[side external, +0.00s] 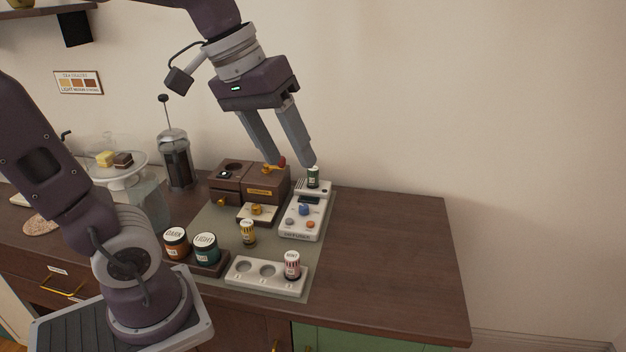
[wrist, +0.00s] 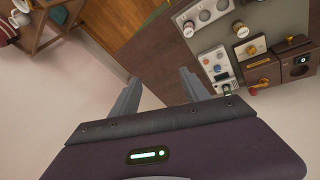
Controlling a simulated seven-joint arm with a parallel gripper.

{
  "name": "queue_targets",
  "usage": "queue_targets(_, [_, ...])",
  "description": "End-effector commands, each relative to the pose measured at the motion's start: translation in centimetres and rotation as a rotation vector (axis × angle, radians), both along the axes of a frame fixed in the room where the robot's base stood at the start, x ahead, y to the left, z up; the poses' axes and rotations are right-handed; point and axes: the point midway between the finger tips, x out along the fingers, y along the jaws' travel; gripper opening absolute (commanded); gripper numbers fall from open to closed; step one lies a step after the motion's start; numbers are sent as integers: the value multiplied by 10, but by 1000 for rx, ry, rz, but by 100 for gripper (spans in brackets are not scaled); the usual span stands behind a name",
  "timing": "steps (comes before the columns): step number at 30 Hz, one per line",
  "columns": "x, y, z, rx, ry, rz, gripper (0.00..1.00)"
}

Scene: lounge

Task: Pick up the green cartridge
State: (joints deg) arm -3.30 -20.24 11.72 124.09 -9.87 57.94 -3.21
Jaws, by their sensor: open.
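My gripper (side external: 291,163) is open and empty, pointing down, above and to the left of the cartridge in the side view. Its fingers also show in the wrist view (wrist: 159,77), with the infuser to their right.
A brown machine (side external: 228,186) stands left of the infuser. The counter's right side (side external: 390,250) is clear.

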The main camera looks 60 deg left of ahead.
Motion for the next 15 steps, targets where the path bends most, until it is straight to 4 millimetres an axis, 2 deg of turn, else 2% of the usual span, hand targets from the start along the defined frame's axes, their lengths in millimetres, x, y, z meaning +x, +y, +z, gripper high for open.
queue_targets(1, [37,25,1,-63,56,120,54])
queue_targets(4, [103,82,-9,-156,141,356,54])
queue_targets(6, [142,128,-28,-183,190,508,54])
queue_targets(8, [170,168,-51,-180,229,623,54])
queue_targets(9, [185,193,-69,-170,254,688,54])
queue_targets(12, [211,242,-116,-120,310,798,54])
queue_targets(15, [223,270,-156,-72,358,846,54])
